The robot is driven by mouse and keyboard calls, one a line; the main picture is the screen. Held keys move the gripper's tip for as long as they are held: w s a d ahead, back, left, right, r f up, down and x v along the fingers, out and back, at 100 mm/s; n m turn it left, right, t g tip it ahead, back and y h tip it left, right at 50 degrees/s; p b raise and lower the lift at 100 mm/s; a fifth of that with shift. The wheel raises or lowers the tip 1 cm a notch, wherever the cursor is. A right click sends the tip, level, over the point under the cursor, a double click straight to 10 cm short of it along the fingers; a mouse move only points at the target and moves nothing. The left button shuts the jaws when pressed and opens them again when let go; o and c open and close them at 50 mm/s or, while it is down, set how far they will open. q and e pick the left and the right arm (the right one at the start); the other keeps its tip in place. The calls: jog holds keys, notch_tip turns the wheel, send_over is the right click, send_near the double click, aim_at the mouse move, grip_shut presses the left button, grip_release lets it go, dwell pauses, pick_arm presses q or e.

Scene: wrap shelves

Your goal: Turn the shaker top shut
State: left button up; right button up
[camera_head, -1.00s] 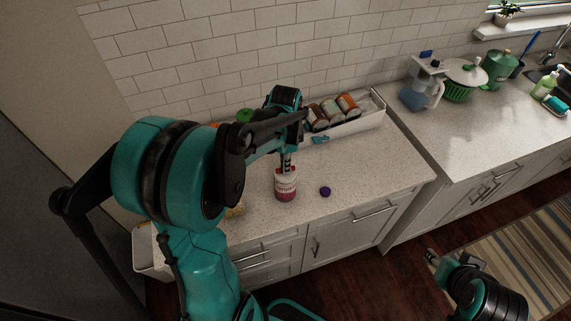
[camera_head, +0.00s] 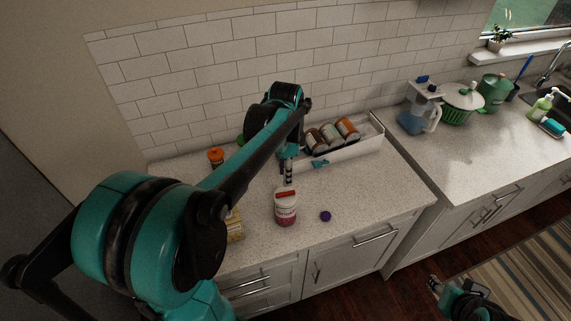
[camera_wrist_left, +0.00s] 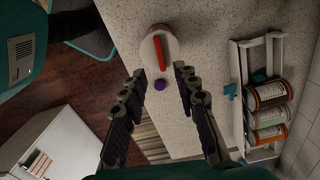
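The shaker (camera_head: 285,213) stands upright on the counter near its front edge, a pale container with a pink-red label. Its top carries a raised red bar (camera_head: 285,194). In the left wrist view the shaker (camera_wrist_left: 171,47) is seen from above, with the red bar (camera_wrist_left: 160,52) across its pale top. My left gripper (camera_head: 288,173) is above and behind the shaker, apart from it. In the left wrist view this gripper (camera_wrist_left: 159,76) is open and empty. My right gripper (camera_head: 434,284) is low in front of the cabinets, and its fingers are too small to judge.
A purple cap (camera_head: 325,216) lies right of the shaker. A white rack (camera_head: 350,141) with several cans stands behind. An orange-lidded jar (camera_head: 216,157) and a yellowish box (camera_head: 235,226) are to the left. The counter (camera_head: 383,190) is free on the right.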

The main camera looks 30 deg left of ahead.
pick_arm(q)
notch_tip(320, 180, up, 4)
jog(key=shift+r, duration=0.1)
dwell(0.5)
jog(key=s+d+f+n+t+b, duration=0.3)
jog(key=s+d+f+n+b, duration=0.1)
jog(key=f, duration=0.4)
jog(key=s+d+f+n+t+b, duration=0.4)
jog(key=s+d+f+n+b, duration=0.1)
jog(key=s+d+f+b, duration=0.1)
jog(key=shift+s+d+f+b, duration=0.35)
jog(key=shift+f+b, duration=0.35)
jog(key=shift+f, duration=0.15)
